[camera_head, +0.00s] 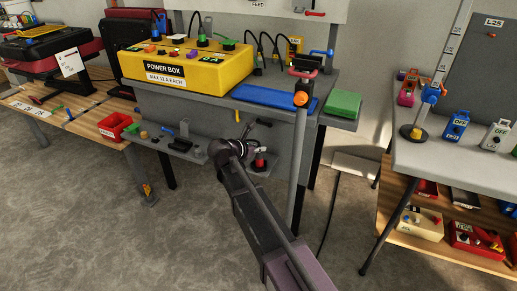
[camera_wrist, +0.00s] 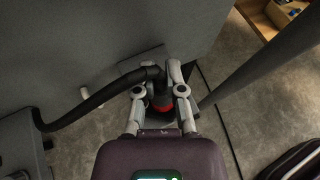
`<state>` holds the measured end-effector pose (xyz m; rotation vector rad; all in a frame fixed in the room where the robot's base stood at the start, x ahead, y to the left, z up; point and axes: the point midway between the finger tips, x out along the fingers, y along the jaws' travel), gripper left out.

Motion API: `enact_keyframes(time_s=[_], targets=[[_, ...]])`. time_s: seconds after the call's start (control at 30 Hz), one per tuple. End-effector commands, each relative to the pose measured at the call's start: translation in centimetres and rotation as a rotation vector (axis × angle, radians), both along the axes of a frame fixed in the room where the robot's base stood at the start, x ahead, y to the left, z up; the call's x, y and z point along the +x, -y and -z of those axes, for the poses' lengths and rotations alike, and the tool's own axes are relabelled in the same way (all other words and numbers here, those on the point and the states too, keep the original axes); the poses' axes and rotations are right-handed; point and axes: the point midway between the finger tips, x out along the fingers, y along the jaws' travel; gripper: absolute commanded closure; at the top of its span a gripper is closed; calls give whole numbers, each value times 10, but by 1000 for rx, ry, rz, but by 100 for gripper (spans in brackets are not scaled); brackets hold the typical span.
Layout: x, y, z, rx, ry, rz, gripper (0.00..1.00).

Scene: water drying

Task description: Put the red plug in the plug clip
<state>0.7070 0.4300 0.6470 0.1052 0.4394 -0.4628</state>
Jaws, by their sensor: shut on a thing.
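The red plug (camera_head: 260,162) is at the right end of the low grey shelf below the power box. In the wrist view the red plug (camera_wrist: 162,102) shows as a red part below a black body, with a thick black cable curving off to the left. My gripper (camera_head: 257,153) is shut on the plug; in the wrist view its two fingers (camera_wrist: 161,95) are on either side of it. A dark grey plate (camera_wrist: 143,57) lies around and beneath the plug. I cannot make out the plug clip; my fingers and the plug hide what is directly under them.
The yellow power box (camera_head: 185,70) stands on the bench above, with several plugs on top. A grey post (camera_head: 298,165) stands just right of my gripper. A red bin (camera_head: 114,126) is at the left. A table (camera_head: 450,165) stands at the right.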

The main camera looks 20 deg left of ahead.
Motion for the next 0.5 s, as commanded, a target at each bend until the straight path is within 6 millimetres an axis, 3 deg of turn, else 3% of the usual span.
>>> enact_keyframes(time_s=[0.1, 0.13, 0.23, 0.5], targets=[[0, 0, 4, 0, 0, 0, 100], [0, 0, 4, 0, 0, 0, 84], [0, 0, 3, 0, 0, 0, 54], [0, 0, 3, 0, 0, 0, 52]])
